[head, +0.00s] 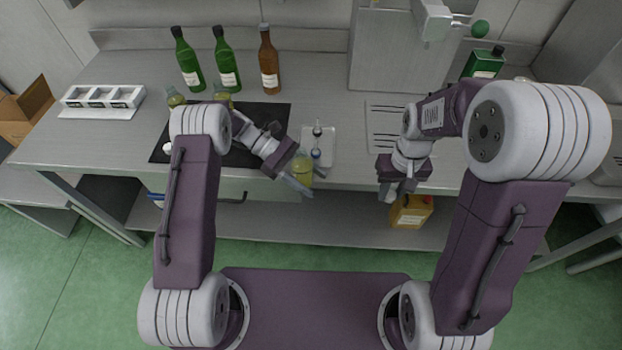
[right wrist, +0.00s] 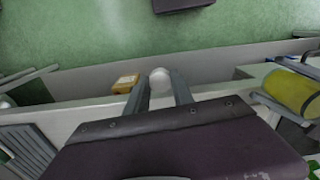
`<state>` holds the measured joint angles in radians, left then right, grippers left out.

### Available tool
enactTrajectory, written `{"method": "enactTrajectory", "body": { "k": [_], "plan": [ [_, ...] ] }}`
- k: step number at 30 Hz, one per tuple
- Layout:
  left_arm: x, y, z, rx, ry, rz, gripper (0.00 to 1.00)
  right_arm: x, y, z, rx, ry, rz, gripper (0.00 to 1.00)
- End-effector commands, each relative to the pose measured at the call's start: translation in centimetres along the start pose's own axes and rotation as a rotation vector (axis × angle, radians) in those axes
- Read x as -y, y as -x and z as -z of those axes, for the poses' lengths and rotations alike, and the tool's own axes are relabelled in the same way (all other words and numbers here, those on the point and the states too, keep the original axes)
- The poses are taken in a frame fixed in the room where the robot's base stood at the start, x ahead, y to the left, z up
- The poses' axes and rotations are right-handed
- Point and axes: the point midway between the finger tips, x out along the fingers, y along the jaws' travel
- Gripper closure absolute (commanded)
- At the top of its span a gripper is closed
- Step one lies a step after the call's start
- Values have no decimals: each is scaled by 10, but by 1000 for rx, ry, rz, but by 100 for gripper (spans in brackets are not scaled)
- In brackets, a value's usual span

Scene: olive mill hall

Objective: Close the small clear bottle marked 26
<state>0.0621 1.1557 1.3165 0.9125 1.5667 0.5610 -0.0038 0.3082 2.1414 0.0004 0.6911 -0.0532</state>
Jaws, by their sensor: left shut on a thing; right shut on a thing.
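A small clear bottle (head: 303,168) with yellow liquid is at the front edge of the bench, in my left gripper (head: 300,182), which is shut on it. Its number cannot be read, and the gripper partly hides it. The bottle also shows large at the right of the right wrist view (right wrist: 292,92). My right gripper (head: 394,192) is shut on a small white round cap (right wrist: 160,78), seen between its fingertips in the right wrist view. The right gripper is in front of the bench edge, to the right of the bottle and apart from it.
More small bottles (head: 175,98) stand by the black mat (head: 270,112). A white tray (head: 329,135) with small items lies behind the held bottle. Tall green (head: 188,62) and brown (head: 268,62) bottles stand at the back. A white rack (head: 100,98) is at left.

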Motion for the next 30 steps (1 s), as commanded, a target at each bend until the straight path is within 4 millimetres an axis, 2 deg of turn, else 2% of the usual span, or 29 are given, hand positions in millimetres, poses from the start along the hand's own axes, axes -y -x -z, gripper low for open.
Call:
{"method": "enactTrajectory", "body": {
  "k": [5,8,14,18,24,27,30],
  "plan": [
    [0,0,-1,1,-1,-1,100,15,37,29,-7,76,0,100],
    [0,0,-1,1,-1,-1,100,33,64,46,-8,142,0,100],
    [0,0,-1,1,-1,-1,100,86,117,73,-5,300,0,100],
    [0,0,-1,1,-1,-1,100,131,148,82,-2,414,0,100],
    [0,0,-1,1,-1,-1,100,192,170,87,2,548,0,100],
    [0,0,-1,1,-1,-1,100,210,169,78,4,595,-1,100],
    [0,0,-1,1,-1,-1,100,220,167,73,2,619,0,100]
  ]
}}
